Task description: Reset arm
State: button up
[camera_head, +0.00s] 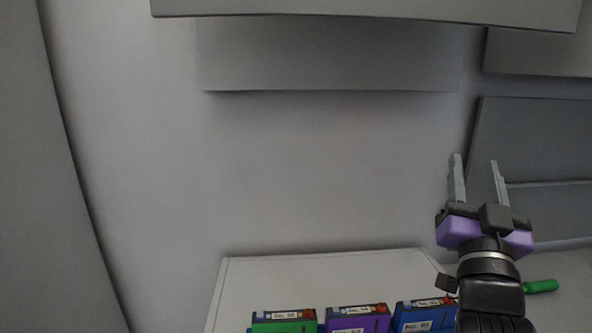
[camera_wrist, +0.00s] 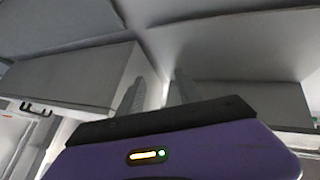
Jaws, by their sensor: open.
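My gripper (camera_head: 477,165) is at the right of the head view. Its two grey fingers point up and stand apart, with nothing between them. In the wrist view the gripper (camera_wrist: 156,80) shows its purple body below and two fingers apart in front of grey box-like panels. My arm comes up from the bottom right corner of the head view and hides part of the white surface behind it.
A white surface (camera_head: 240,285) at the bottom holds a green cell box (camera_head: 284,327), a purple one (camera_head: 359,324) and a blue one (camera_head: 413,319). A green handle-like object (camera_head: 541,287) lies at right. Grey panels (camera_head: 330,55) hang above; the wall between is bare.

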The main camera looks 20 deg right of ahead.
jog(key=s+a+f+n+t+y, duration=0.2)
jog(key=s+a+f+n+y, duration=0.1)
jog(key=a+f+n+y, duration=0.45)
jog(key=s+a+f+n+t+y, duration=0.1)
jog(key=s+a+f+n+y, duration=0.35)
jog(key=a+f+y, duration=0.45)
jog(key=s+a+f+m+g, duration=0.1)
jog(key=s+a+f+g, duration=0.2)
jog(key=s+f, duration=0.6)
jog(key=s+a+f+m+g+h, duration=0.1)
jog(key=s+a+f+g, duration=0.2)
jog(key=s+f, duration=0.7)
jog(key=s+g, duration=0.1)
jog(key=s, duration=0.3)
jog(key=shift+m, duration=0.3)
